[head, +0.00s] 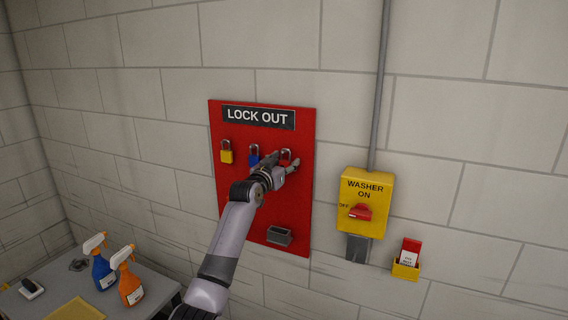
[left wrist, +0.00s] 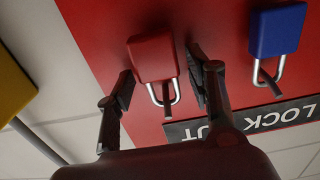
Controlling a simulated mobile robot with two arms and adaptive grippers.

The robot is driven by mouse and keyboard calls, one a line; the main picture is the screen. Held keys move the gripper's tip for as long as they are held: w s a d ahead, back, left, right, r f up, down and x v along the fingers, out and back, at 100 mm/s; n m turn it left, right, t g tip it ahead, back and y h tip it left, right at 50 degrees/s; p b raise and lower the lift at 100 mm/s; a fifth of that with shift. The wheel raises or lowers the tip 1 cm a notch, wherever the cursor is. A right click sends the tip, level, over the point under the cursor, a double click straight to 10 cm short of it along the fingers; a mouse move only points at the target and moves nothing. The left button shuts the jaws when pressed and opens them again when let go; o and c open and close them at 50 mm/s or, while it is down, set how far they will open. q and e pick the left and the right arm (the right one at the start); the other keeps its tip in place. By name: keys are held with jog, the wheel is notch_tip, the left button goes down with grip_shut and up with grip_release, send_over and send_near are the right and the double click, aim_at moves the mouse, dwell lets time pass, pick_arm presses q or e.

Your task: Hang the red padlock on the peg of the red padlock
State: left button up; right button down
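The red padlock (head: 286,153) is at the right end of the row on the red LOCK OUT board (head: 230,190). In the left wrist view, the red padlock (left wrist: 153,58) appears upside down, with a peg (left wrist: 166,100) passing through its silver shackle. My left gripper (head: 285,160) is at the board, partly covering the padlock. Its fingers (left wrist: 160,85) are spread on either side of the padlock, with a small gap visible at each side. My right gripper is not in view.
The blue padlock (left wrist: 277,30) hangs close beside one finger; the yellow padlock (head: 227,153) is further left. A grey holder (head: 279,236) is low on the board. The yellow washer switch box (head: 378,188) and tag holder (head: 405,268) are to the right. Spray bottles (head: 130,286) stand on a table.

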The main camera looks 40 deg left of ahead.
pick_arm(q)
jog(key=shift+o, duration=0.5)
jog(key=shift+f, duration=0.1)
jog(key=v, duration=1.2)
